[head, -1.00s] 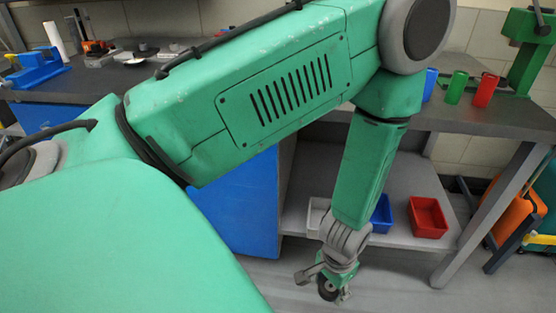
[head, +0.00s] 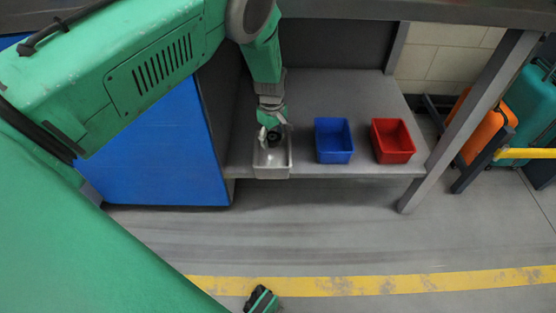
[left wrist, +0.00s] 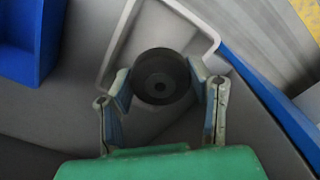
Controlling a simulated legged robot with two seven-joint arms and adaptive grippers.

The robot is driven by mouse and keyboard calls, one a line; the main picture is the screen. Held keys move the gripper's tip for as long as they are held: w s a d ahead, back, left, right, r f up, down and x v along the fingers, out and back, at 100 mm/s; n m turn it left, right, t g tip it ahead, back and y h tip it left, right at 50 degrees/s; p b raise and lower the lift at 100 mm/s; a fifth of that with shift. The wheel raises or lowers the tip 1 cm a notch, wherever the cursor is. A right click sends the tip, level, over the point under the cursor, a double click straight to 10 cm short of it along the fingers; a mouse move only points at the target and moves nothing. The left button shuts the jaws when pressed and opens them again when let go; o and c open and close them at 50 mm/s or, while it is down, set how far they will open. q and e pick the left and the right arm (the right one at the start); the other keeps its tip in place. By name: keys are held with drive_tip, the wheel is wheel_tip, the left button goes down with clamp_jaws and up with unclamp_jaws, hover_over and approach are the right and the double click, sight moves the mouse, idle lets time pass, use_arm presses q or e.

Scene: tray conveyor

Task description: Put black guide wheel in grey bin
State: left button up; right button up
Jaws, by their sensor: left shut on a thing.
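My left gripper (head: 270,127) points down over the grey bin (head: 273,173) on the lower shelf. It is shut on the black guide wheel (head: 275,136), which is at the bin's opening. In the left wrist view, the black wheel (left wrist: 160,77) sits between the two fingers of my left gripper (left wrist: 163,88). The pale rim of the grey bin (left wrist: 200,21) shows beyond and beside the wheel. I cannot tell how far the wheel is above the bin's floor.
A blue bin (head: 333,157) and a red bin (head: 394,156) stand to the right of the grey bin on the shelf (head: 350,92). A blue cabinet panel (head: 165,150) is at the left. The table top's edge (head: 400,10) runs above the shelf.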

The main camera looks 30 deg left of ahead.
use_arm(q)
drive_tip(key=f+b, duration=0.1)
drive_tip(key=f, duration=0.3)
drive_tip(key=f+b, duration=0.1)
drive_tip(key=f, duration=0.1)
drive_tip(key=shift+a+f+b, duration=0.25)
drive_tip(key=shift+f+b, duration=0.1)
wheel_tip(320, 180, down, 4)
drive_tip(key=shift+d+r+b, duration=0.15)
drive_tip(key=shift+r+b, duration=0.1)
drive_tip(key=shift+b, duration=0.6)
drive_tip(key=shift+r, duration=0.15)
drive_tip(key=shift+f, duration=0.65)
drive_tip(key=o, duration=1.2)
drive_tip(key=shift+c, duration=0.2)
